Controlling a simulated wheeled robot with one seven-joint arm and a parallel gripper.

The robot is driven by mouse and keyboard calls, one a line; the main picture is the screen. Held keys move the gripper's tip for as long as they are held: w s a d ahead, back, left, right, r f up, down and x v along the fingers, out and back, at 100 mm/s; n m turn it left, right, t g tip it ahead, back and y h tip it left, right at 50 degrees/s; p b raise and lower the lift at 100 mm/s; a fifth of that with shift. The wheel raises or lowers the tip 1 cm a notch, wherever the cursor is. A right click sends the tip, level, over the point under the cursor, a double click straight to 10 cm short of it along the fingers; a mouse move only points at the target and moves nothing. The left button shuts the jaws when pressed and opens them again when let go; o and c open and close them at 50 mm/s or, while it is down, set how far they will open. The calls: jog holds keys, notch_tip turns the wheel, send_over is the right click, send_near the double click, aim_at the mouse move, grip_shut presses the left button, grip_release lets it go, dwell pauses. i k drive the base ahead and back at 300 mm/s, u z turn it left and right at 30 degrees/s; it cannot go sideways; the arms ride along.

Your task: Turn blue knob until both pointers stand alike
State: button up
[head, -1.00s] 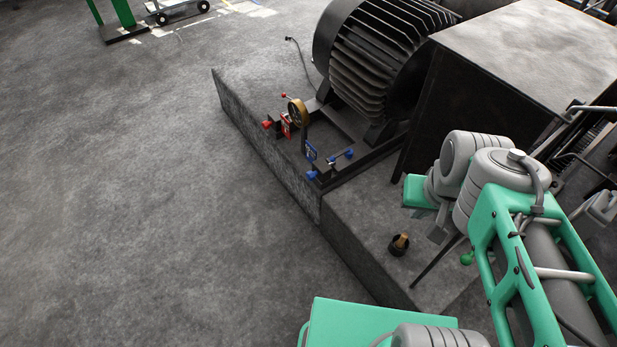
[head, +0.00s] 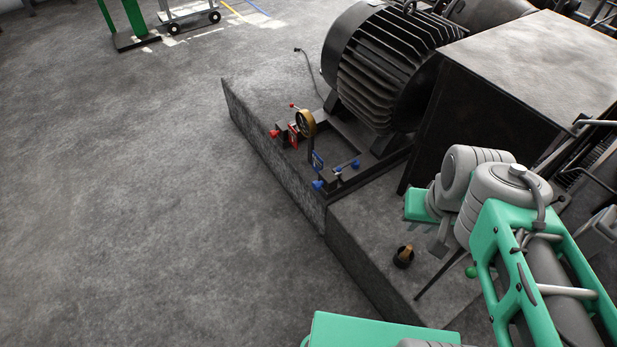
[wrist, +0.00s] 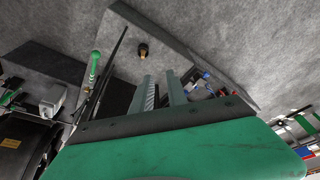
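A blue knob (head: 317,185) sits at the near end of the black frame in front of the large finned motor (head: 385,65) in the head view. A second blue part (head: 355,164) sits just behind it. A blue plate (head: 318,161) and a red plate (head: 293,136) stand by a brass wheel (head: 305,123). A red knob (head: 273,133) is at the far end. The pointers are too small to read. In the wrist view my gripper (wrist: 161,80) has its fingers parted and empty, well apart from blue parts (wrist: 205,76) to their right.
A black cup with a brown piece (head: 403,257) stands on the lower plinth (head: 370,245). A big dark cabinet (head: 540,60) stands right of the motor. A dark rod (wrist: 107,60) and a green handle (wrist: 94,65) are left of my fingers.

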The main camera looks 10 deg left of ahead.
aim_at(316, 185)
jog(key=u, duration=0.45)
jog(key=k, duration=0.55)
jog(key=u, duration=1.45)
jog(key=i, duration=1.2)
jog(key=u, duration=0.45)
jog(key=i, duration=1.1)
jog(key=z, duration=1.05)
jog(key=i, duration=0.9)
jog(key=z, duration=0.75)
